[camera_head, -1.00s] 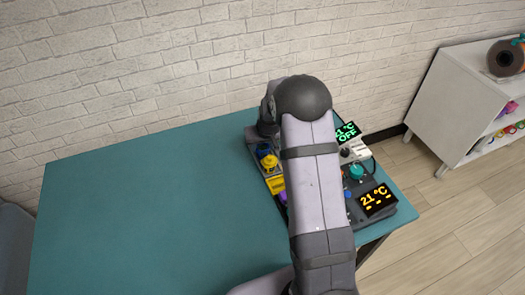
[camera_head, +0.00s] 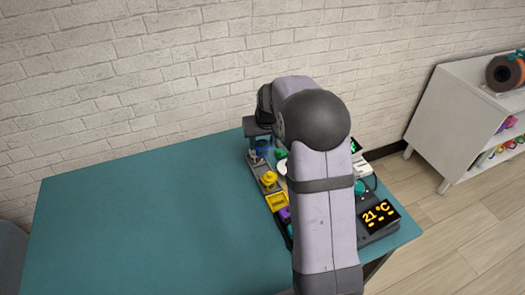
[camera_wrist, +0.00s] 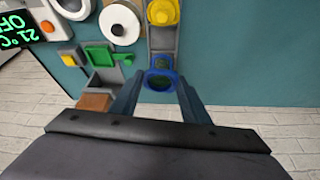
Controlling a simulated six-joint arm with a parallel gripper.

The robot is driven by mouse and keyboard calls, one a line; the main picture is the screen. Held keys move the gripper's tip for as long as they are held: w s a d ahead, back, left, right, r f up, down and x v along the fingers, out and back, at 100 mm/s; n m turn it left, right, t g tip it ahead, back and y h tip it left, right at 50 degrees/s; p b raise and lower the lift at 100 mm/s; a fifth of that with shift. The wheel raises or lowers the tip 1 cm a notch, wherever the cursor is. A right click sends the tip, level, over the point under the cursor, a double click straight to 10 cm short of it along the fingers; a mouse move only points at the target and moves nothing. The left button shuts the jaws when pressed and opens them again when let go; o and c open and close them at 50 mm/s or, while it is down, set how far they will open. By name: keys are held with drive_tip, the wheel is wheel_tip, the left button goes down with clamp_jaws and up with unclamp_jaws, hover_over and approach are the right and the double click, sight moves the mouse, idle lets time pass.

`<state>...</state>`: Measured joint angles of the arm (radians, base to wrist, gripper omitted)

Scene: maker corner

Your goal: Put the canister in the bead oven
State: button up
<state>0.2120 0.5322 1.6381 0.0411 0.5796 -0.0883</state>
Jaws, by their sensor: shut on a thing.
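A blue, ring-topped canister (camera_wrist: 160,80) is between the fingertips of my gripper (camera_wrist: 160,90) in the wrist view. It shows as a small blue shape (camera_head: 263,150) under the gripper in the head view. My gripper is shut on it, above the grey rail at the back of the table. A device with a green "21 °C OFF" display (camera_wrist: 20,30) is at the wrist view's upper left; in the head view my arm mostly hides it. Another device with an orange "21 °C" display (camera_head: 380,213) stands front right. I cannot tell which is the bead oven.
A yellow knobbed piece (camera_head: 268,178) and a yellow block (camera_head: 277,202) sit on the grey rail. A white round piece (camera_wrist: 120,22) and a green part (camera_wrist: 100,55) are beside it. The table's left side (camera_head: 140,220) is clear. A white shelf (camera_head: 455,125) stands right.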

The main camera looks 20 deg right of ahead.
drive_tip(key=shift+d+r, duration=0.1)
drive_tip(key=shift+r, duration=0.2)
drive_tip(key=shift+s+d, duration=0.1)
drive_tip(key=shift+d, duration=0.2)
drive_tip(key=s+d+f+n+p, duration=0.1)
drive_tip(key=s+d, duration=0.3)
drive_tip(key=d, duration=0.4)
drive_tip(key=s+d+n, duration=0.1)
drive_tip(key=s+d, duration=0.4)
drive_tip(key=d, duration=0.3)
drive_tip(key=shift+d+f+y+p, duration=0.3)
drive_tip(key=shift+f+y+p, duration=0.05)
drive_tip(key=shift+y+p, duration=0.05)
drive_tip(key=shift+s+f, duration=0.1)
drive_tip(key=shift+f, duration=0.1)
